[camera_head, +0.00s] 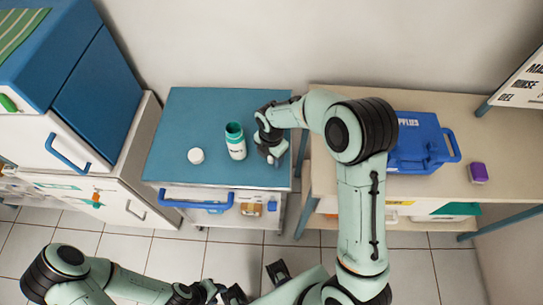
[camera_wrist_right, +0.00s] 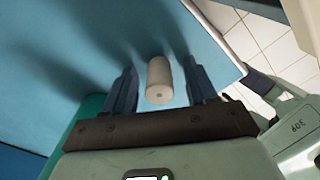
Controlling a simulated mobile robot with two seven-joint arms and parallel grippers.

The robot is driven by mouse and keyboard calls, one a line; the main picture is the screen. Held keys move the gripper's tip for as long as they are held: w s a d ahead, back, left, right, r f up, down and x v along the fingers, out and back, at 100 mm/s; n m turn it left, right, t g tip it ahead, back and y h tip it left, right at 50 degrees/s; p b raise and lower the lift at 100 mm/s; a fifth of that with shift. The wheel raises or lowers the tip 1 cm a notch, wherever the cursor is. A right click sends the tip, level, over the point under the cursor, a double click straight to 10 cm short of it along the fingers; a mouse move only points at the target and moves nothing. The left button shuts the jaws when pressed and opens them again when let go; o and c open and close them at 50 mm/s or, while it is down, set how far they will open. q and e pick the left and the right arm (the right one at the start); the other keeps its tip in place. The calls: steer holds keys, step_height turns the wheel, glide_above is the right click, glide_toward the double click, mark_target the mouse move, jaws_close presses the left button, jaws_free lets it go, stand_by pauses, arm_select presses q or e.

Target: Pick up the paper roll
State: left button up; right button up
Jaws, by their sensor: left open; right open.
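The paper roll (camera_wrist_right: 159,82) is a small pale beige cylinder on the blue cart top. In the right wrist view it lies between the two dark fingers of my right gripper (camera_wrist_right: 161,68), with a visible gap on each side. In the head view my right gripper (camera_head: 270,148) is low over the right part of the cart top, and it largely hides the roll. My right gripper is open. My left gripper (camera_head: 226,291) is at the bottom of the head view, away from the cart, open and empty.
A blue supplies case (camera_head: 415,145) and a purple item (camera_head: 478,172) sit on the beige counter (camera_head: 510,182). The cart's left side is clear.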

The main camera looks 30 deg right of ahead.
jaws_close()
steer(key=shift+r, duration=0.15)
arm_select(q)
steer(key=r+p, duration=0.1)
steer(key=w+r+p, duration=0.1)
steer(key=shift+w+r, duration=0.25)
steer(key=shift+r, duration=0.05)
arm_select(e)
step_height(320, 180, up, 20)
